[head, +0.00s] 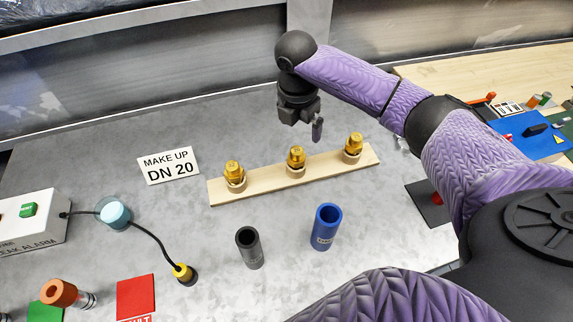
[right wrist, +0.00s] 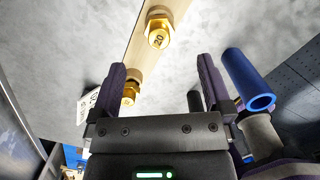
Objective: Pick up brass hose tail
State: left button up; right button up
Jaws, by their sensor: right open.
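Three brass hose tails stand upright in a row on a pale wooden strip (head: 265,183): the left one (head: 233,172), the middle one (head: 296,157) and the right one (head: 354,143). My right gripper (head: 314,125) hangs above and behind the strip, between the middle and right tails in the picture, touching neither. In the right wrist view its jaws (right wrist: 162,72) are open and empty. One brass tail marked 20 (right wrist: 158,38) shows beyond the fingertips there, and another (right wrist: 130,91) is partly hidden near the left finger. My left gripper is not in view.
A black tube (head: 249,248) and a blue tube (head: 325,227) stand in front of the strip. A "MAKE UP DN 20" card (head: 169,166) lies at its left. A leak alarm box (head: 35,221) with a cable is farther left. A red pad (head: 136,297) lies at the front.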

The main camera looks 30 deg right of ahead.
aim_at(297, 150)
notch_tip(297, 150, down, 11)
jog(key=b, duration=0.3)
jog(key=shift+w+r, duration=0.1)
jog(key=shift+r, duration=0.2)
